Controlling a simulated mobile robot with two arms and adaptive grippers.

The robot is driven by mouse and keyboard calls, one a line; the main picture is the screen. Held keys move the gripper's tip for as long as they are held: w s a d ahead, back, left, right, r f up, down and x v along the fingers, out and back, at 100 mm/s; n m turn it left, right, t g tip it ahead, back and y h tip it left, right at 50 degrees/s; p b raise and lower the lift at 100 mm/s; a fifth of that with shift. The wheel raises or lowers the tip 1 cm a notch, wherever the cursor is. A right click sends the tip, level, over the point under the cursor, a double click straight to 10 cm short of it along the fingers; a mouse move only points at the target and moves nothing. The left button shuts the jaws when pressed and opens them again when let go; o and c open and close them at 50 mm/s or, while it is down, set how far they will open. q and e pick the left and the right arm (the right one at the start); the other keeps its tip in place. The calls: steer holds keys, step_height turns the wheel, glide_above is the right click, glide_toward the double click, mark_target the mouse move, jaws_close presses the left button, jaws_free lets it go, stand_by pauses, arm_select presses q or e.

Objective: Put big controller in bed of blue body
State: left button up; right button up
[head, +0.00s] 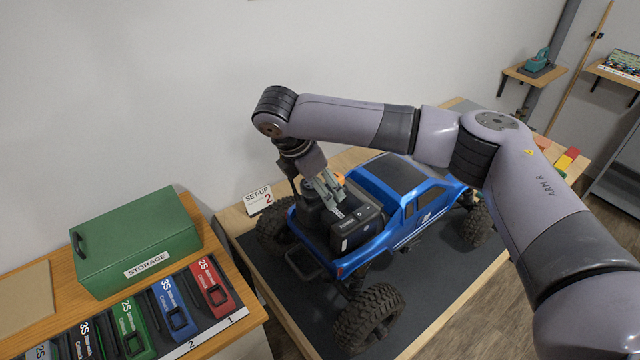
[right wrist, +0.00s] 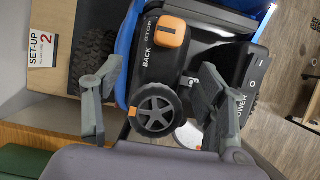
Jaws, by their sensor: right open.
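The blue truck body (head: 405,197) stands on its wheels on a dark mat. The big black controller (right wrist: 160,70), with an orange button, "BACK" and "STOP" lettering and a ribbed wheel, appears in the bed area in the right wrist view. In the head view it is mostly hidden behind my right gripper. My right gripper (head: 333,192) points down over the bed. In the right wrist view its fingers (right wrist: 160,85) are apart, one on each side of the controller; contact cannot be told. My left gripper is out of view.
A black box marked "POWER" (head: 358,230) sits in the bed beside the controller. A green STORAGE box (head: 136,243) and a rack of coloured battery packs (head: 212,285) are at the left.

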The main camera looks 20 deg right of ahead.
steer(key=b+v, duration=0.1)
steer(key=v, duration=1)
steer(key=shift+r+b, duration=0.15)
steer(key=shift+b, duration=0.25)
steer(key=shift+a+r, duration=0.1)
steer(key=shift+r, duration=0.35)
steer(key=shift+s+f, duration=0.1)
